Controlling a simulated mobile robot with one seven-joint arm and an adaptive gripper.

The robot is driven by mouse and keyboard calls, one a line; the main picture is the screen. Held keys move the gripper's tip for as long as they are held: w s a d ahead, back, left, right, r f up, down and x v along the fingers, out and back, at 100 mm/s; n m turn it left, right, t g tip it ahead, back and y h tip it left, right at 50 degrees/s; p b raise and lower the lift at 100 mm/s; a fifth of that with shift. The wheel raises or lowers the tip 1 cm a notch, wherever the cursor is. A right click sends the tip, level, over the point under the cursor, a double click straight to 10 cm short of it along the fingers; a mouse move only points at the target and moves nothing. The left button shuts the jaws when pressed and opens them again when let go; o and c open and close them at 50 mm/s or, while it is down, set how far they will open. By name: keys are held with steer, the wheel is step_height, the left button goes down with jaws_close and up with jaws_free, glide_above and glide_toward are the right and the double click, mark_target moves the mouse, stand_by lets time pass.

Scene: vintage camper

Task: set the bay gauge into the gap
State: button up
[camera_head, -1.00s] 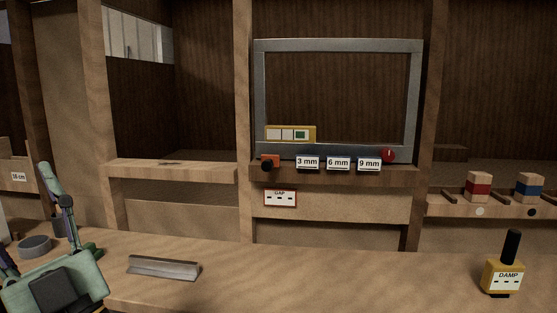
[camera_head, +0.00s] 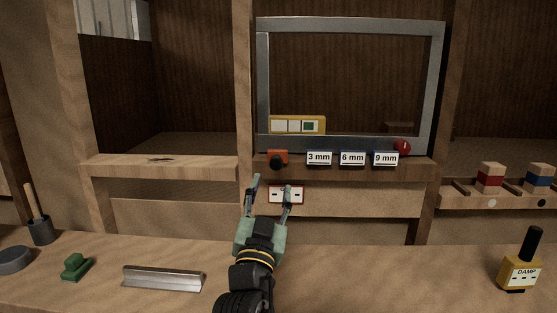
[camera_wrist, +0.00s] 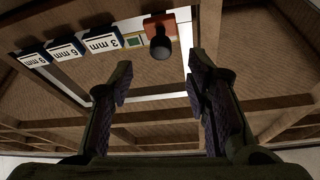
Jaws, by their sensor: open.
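No part carries the name bay gauge, so I cannot tell for sure which it is. An orange block with a black knob (camera_head: 277,159) sits on the wooden ledge at the window frame's lower left corner; it also shows in the wrist view (camera_wrist: 160,38). Cards marked 3 mm (camera_head: 319,158), 6 mm (camera_head: 352,158) and 9 mm (camera_head: 385,158) stand to its right. The GAP sign (camera_head: 286,195) hangs below, partly hidden by my gripper. My gripper (camera_head: 271,184) is open and empty, below and in front of the orange block. In the wrist view the block lies beyond the fingertips.
The grey window frame (camera_head: 262,80) holds a yellow strip with white and green cells (camera_head: 297,126). A red knob (camera_head: 402,147) is at its lower right. On the bench are a metal bar (camera_head: 162,279), a green block (camera_head: 76,267) and the DAMP meter (camera_head: 520,272).

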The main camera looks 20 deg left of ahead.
mark_target(276, 166)
steer(key=p+x, duration=0.2)
steer(key=x, duration=0.7)
steer(key=shift+w, duration=0.1)
jaws_close()
stand_by(0.6)
